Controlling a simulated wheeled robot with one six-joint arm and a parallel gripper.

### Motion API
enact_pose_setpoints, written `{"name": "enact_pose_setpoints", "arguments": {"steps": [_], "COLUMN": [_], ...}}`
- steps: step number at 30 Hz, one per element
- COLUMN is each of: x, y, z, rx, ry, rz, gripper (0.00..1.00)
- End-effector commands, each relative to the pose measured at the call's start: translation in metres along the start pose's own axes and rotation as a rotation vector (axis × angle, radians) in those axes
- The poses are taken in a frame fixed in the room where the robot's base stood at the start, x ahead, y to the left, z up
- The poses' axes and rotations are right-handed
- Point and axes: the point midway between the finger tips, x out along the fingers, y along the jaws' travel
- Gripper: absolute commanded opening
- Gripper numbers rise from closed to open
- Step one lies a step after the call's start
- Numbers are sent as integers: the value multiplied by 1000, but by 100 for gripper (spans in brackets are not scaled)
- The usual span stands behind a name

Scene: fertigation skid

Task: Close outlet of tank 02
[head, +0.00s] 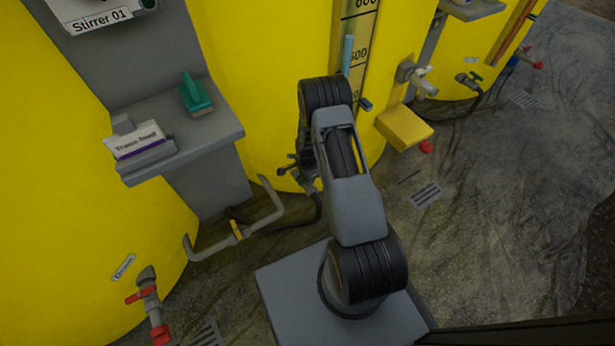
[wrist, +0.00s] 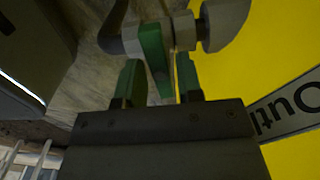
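Tank 02 is probably the middle yellow tank (head: 262,60) in the head view; its number is not readable. In the wrist view, a grey outlet valve (wrist: 186,30) with a green lever handle (wrist: 154,55) sits beside the yellow wall. An upside-down label (wrist: 290,112) beginning "Outl" is next to it. My gripper (wrist: 160,76) is open, with its green fingers on either side of the handle. Small gaps show between fingers and lever; contact cannot be told. In the head view my arm mostly hides the valve and the gripper.
A red-handled drain valve (head: 147,295) is at lower left. A yellow box (head: 404,127) sticks out right. Floor at right is mostly clear.

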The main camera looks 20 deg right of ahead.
Motion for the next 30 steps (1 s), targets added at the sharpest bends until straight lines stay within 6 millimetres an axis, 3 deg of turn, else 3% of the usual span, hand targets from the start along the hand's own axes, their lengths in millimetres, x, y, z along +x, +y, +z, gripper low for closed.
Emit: {"name": "enact_pose_setpoints", "arguments": {"steps": [3, 14, 30], "x": [0, -10, -112], "y": [0, 0, 0], "z": [0, 0, 0], "rx": [-1, -3, -2], "ry": [0, 0, 1], "rz": [1, 1, -1], "gripper": [45, 45, 45]}}
